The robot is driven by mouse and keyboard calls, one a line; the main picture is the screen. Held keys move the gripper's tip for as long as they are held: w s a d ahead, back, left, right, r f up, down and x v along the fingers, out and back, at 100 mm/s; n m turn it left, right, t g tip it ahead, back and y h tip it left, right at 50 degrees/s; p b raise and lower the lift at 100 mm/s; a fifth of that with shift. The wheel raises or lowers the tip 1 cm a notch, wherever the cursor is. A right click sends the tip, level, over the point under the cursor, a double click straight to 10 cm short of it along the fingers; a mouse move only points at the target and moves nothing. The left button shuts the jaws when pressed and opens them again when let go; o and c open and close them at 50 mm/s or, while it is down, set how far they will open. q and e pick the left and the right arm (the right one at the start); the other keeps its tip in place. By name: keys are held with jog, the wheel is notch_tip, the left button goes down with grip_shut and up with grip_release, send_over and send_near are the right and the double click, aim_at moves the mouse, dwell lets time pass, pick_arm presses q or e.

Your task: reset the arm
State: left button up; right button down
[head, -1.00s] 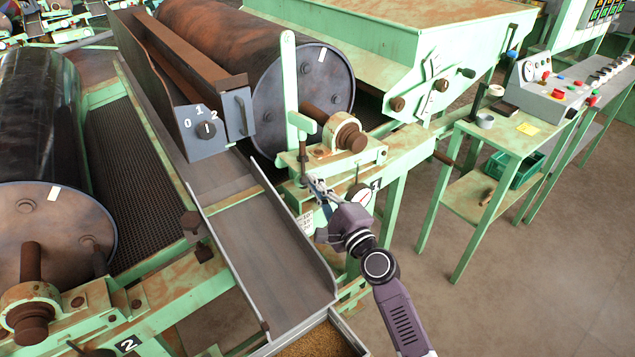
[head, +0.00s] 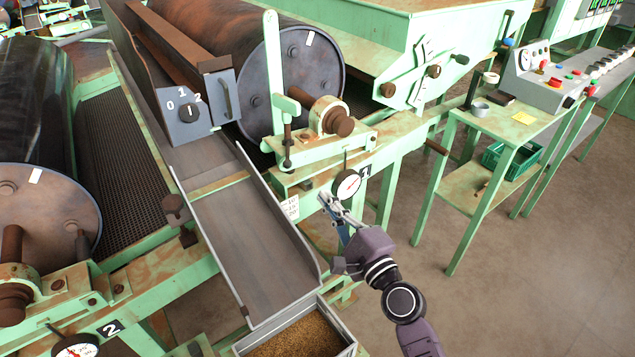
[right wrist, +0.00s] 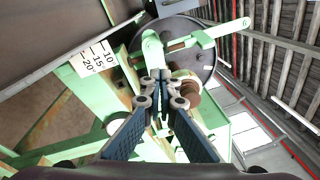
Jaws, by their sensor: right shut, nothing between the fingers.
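My right gripper (head: 328,197) is shut and empty in the head view, just below and left of the round white dial gauge (head: 347,184) on the machine numbered 1. It is close to the white scale plate (head: 290,207); I cannot tell whether it touches anything. In the right wrist view the closed fingertips (right wrist: 159,76) point toward the green frame and the drum (right wrist: 172,45), with the scale plate (right wrist: 95,66) at the upper left. My right arm comes in from the bottom of the head view. My left gripper is not in view.
A sloping metal chute (head: 250,245) leads to a grain-filled box (head: 347,344) left of my arm. A green side table (head: 490,118) and a control console (head: 540,82) stand at the right. The floor (head: 520,300) at lower right is clear.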

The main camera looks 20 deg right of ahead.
jog(key=s+a+f+n+g+y, duration=0.1)
jog(key=s+a+f+n+g, duration=0.3)
jog(key=s+f+n, duration=0.25)
jog(key=s+a+f+n+g+y, duration=0.1)
jog(key=s+a+f+n+g, duration=0.2)
jog(key=s+f+n+g, duration=0.35)
jog(key=s+d+f+n+g+h, duration=0.25)
jog(key=s+d+f+n, duration=0.2)
jog(key=s, duration=0.35)
jog(key=s+d+f+n+g+h, duration=0.2)
jog(key=s+d+f+n+h, duration=0.15)
jog(key=s+d, duration=0.4)
jog(key=s+a+f+g, duration=0.1)
jog(key=s+f, duration=0.1)
jog(key=f, duration=1.1)
jog(key=s+a+f, duration=0.1)
jog(key=s+f, duration=0.1)
jog(key=f, duration=1.1)
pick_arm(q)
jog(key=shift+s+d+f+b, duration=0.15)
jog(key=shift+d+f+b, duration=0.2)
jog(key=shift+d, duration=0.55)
pick_arm(e)
jog(key=s+d+f+n+g, duration=0.1)
jog(key=s+d+f, duration=0.2)
jog(key=s+f, duration=1.2)
jog(key=shift+s+f+g, duration=0.25)
jog(key=shift+s+g, duration=0.05)
jog(key=shift+s, duration=0.4)
